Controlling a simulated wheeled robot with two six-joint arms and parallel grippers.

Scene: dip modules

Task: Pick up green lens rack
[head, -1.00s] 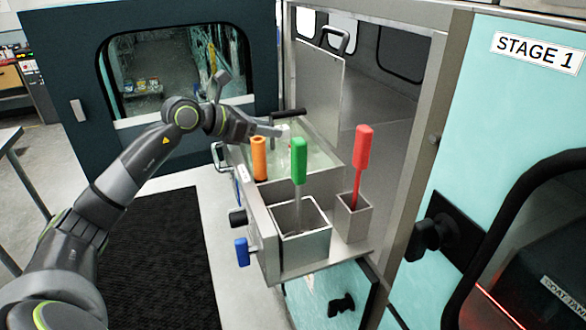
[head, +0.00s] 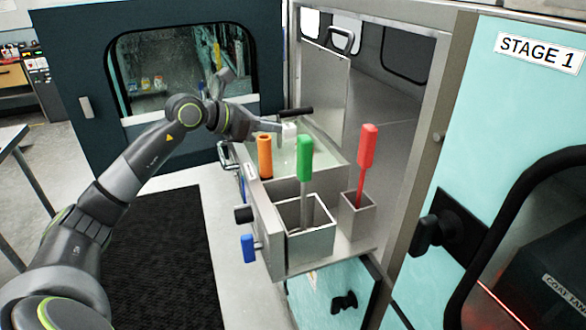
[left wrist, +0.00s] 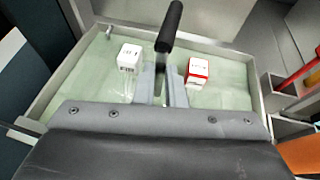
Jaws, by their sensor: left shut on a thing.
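The green lens rack (head: 305,160) has a green upright handle on a metal shaft. It stands in the square metal bin at the front, and its lower end is hidden inside. My left gripper (head: 279,127) is behind it, over the tray of pale green liquid, and is apart from it. In the left wrist view my left gripper (left wrist: 163,85) is shut at the lower end of a black-handled rod (left wrist: 168,28). That black handle also shows in the head view (head: 295,111). My right gripper is in neither view.
An orange handle (head: 265,157) stands near the tray's front left. A red-handled rack (head: 367,150) stands in a small bin at right. A white box (left wrist: 130,57) and a red-and-white box (left wrist: 197,71) are in the tray (left wrist: 236,55). Cabinet walls bound the back and right.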

